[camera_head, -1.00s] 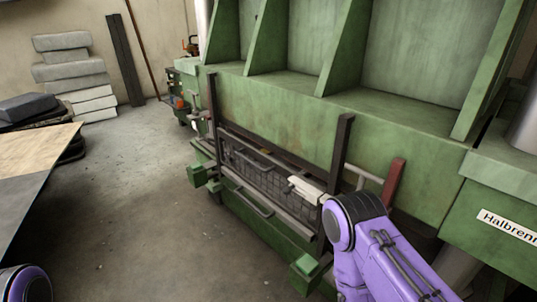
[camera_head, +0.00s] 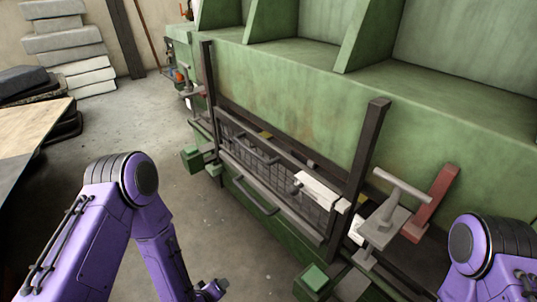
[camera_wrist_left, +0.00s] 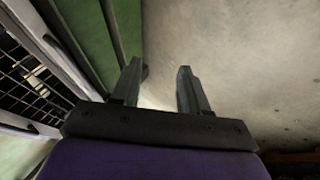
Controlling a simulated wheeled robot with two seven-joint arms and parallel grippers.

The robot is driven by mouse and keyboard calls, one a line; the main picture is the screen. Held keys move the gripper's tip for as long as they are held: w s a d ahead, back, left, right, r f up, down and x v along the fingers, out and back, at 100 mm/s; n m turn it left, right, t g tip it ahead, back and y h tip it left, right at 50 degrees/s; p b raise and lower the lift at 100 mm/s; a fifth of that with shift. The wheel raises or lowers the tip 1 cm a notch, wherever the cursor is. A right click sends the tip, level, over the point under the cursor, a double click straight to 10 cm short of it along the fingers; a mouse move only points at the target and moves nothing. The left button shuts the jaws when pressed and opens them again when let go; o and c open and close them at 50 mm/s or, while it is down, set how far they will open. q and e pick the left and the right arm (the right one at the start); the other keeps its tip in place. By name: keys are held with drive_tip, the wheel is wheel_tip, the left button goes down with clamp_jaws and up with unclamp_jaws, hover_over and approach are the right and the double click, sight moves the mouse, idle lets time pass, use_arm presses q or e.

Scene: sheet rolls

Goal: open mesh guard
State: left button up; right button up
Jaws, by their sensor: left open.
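The mesh guard (camera_head: 285,181) is a dark wire grid in a frame, set low across the front of the green machine between two dark upright posts. A bar handle (camera_head: 250,148) runs along its upper part, and another bar handle (camera_head: 254,196) sits lower on the front. In the left wrist view the mesh guard (camera_wrist_left: 30,88) shows at the left edge. My left gripper (camera_wrist_left: 158,82) is open, with nothing between its fingers, and is apart from the guard. In the head view my left gripper (camera_head: 213,290) is small and dark at the bottom edge. My right gripper is not in view.
The green machine (camera_head: 290,90) fills the right side. Green blocks (camera_head: 192,158) stick out at its front. A grey T-handled clamp (camera_head: 385,222) and a red lever (camera_head: 432,203) stand right of the guard. A table (camera_head: 30,130) is at left. The floor between is clear.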

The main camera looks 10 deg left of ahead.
use_arm(q)
drive_tip(key=w+d+r+n+t+h+b, duration=0.1)
drive_tip(key=w+t, duration=0.1)
drive_tip(key=w, duration=0.4)
drive_tip(key=w+d+r+n+t+h+b, duration=0.1)
drive_tip(key=w+r+t, duration=0.1)
drive_tip(key=w, duration=0.5)
drive_tip(key=n+t+h+b, duration=0.3)
drive_tip(key=t+b, duration=0.1)
drive_tip(key=t, duration=0.4)
approach(250, 152)
drive_tip(key=x, duration=1.1)
drive_tip(key=shift+f, duration=0.2)
clamp_jaws()
drive_tip(key=shift+r, duration=0.1)
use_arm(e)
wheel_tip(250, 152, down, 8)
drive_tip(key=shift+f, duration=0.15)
